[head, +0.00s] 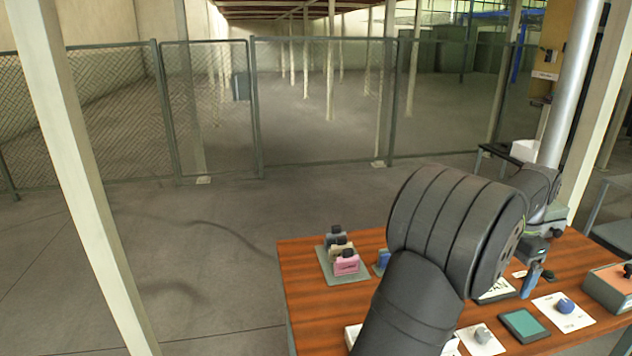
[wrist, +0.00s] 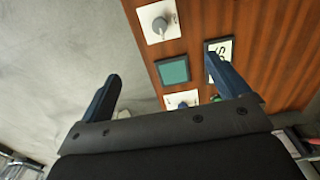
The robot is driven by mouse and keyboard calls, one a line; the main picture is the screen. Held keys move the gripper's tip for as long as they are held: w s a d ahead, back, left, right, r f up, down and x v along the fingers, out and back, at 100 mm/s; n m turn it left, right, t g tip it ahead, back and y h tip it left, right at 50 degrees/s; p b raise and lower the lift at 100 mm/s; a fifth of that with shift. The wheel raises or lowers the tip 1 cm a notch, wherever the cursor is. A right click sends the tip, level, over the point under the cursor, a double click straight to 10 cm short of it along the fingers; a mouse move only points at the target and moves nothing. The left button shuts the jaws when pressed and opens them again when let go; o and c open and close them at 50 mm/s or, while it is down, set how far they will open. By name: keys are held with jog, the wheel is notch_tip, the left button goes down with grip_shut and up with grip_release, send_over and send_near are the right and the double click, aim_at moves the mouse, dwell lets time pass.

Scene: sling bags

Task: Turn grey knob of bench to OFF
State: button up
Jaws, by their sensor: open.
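The grey knob (head: 483,335) sits on a white plate (head: 490,346) near the front edge of the wooden bench (head: 310,262). In the wrist view the grey knob (wrist: 159,25) is at the top, ahead of my fingertips; the marks on its plate are too small to read. My gripper (head: 528,293) points down over the bench, beyond the teal pad, apart from the knob. In the wrist view my gripper (wrist: 162,68) is open and empty, with the fingers wide apart.
The teal pad (head: 524,325) lies between the grey knob and a blue knob (head: 565,306) on another white plate. A lettered sign (wrist: 222,52) is near my right finger. Small bags (head: 346,263) stand on a grey mat. An orange-topped box (head: 612,287) is at right.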

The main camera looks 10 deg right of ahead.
aim_at(484, 331)
jog(key=shift+f+n, duration=0.5)
jog(key=shift+n, duration=0.3)
jog(key=c, duration=0.7)
jog(key=shift+f+n, duration=0.5)
jog(key=shift+n, duration=0.2)
jog(key=shift+c, duration=0.4)
notch_tip(484, 331, down, 17)
jog(key=shift+f, duration=0.1)
jog(key=c, duration=1)
